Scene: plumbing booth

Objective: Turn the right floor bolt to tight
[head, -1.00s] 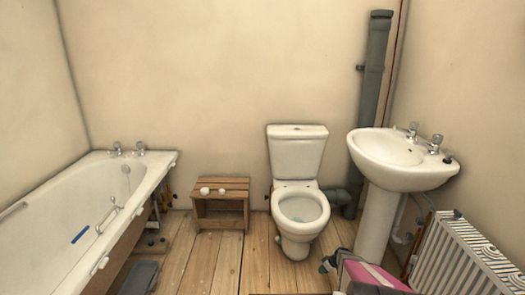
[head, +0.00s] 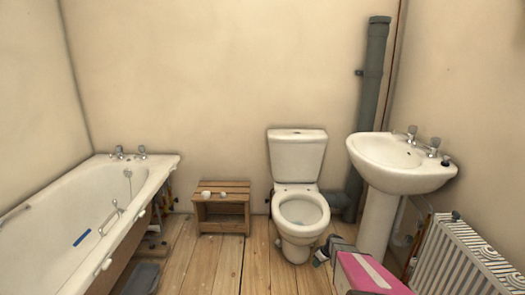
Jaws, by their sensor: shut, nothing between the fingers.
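The white toilet (head: 299,222) stands upright on the floorboards at the back, right of centre. The right floor bolt cannot be made out; it is too small or hidden at the right side of the toilet's foot. My arm comes in from the bottom edge as a pink and grey shape. My gripper (head: 319,259) is small and dark at its far end, close to the right side of the toilet's foot. It is shut and empty. Whether it touches the toilet or the bolt cannot be told.
A white basin (head: 378,172) on a pedestal stands right of the toilet, with a radiator (head: 457,262) in front. A wooden stool (head: 221,206) and the bath (head: 90,220) are left. A grey pipe (head: 373,110) rises behind. The floorboards (head: 205,265) left of the toilet are clear.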

